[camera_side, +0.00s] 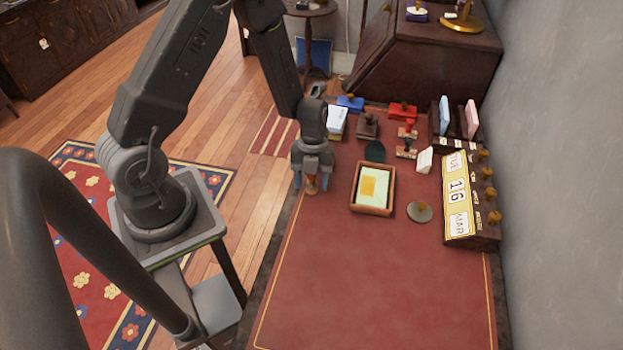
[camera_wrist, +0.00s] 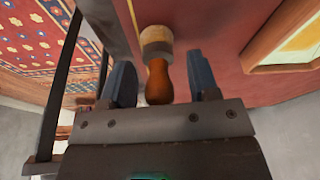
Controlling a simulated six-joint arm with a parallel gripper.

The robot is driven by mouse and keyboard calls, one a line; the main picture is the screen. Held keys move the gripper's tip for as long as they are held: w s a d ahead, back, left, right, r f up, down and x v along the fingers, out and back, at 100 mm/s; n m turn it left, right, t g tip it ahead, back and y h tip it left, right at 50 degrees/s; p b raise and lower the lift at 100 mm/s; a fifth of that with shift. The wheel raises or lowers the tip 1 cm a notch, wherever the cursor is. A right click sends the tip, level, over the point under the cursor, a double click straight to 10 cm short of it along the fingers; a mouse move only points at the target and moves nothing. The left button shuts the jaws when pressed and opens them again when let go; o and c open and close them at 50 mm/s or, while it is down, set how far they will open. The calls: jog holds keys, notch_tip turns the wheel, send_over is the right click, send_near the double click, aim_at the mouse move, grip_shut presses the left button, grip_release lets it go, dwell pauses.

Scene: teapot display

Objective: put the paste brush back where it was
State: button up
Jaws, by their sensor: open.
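The paste brush (camera_wrist: 158,78), with an orange-brown wooden handle and a pale upper part, shows between the two blue fingers of my gripper (camera_wrist: 162,82) in the wrist view. Its handle end points toward the gripper body. Gaps show between the handle and both fingers. In the side view my gripper (camera_side: 311,182) points down over the left edge of the red desk top, with the brush's brown part (camera_side: 312,187) between the fingers. Whether the brush touches the desk is hard to tell.
A wooden tray (camera_side: 372,209) with papers lies to the right of my gripper. The front of the red desk top (camera_side: 375,285) is clear.

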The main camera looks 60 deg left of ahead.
jog(key=v, duration=1.2)
jog(key=s+d+r+n+t+y, duration=0.1)
jog(key=s+d+r+n+t, duration=0.2)
jog(key=s+r+n, duration=0.4)
jog(key=s+d+r+n+t+y, duration=0.1)
jog(key=s+d+r+n+t, duration=0.3)
jog(key=r+n, duration=0.9)
jog(key=s+d+n, duration=0.1)
jog(key=s+n, duration=0.2)
jog(key=n, duration=0.2)
jog(key=shift+s+t+y, duration=0.3)
jog(key=shift+s, duration=0.05)
